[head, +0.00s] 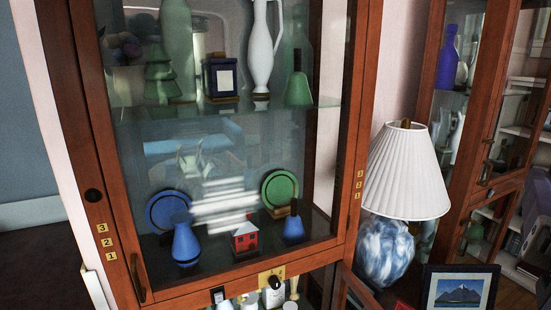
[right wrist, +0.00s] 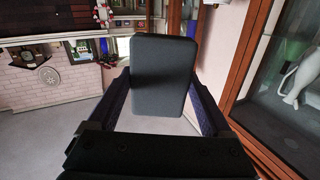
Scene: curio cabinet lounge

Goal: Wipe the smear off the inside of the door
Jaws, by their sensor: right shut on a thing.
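The curio cabinet's glass door (head: 340,150) has a reddish wooden frame and looks shut in the head view. A white streaky smear (head: 225,203) shows on the lower part of its glass; I cannot tell on which face. A small handle (head: 137,278) is at the door's lower left. My right gripper (right wrist: 160,85) is shut on a dark grey rectangular pad (right wrist: 163,72), held upright between its dark fingers in the right wrist view. The pad is apart from the smear. My left gripper is in neither view.
Behind the glass, shelves hold a white pitcher (head: 263,45), a blue vase (head: 186,242), a red house (head: 246,237) and plates. Right of the cabinet stand a lamp (head: 408,175), a framed picture (head: 460,290) and another cabinet (head: 480,120).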

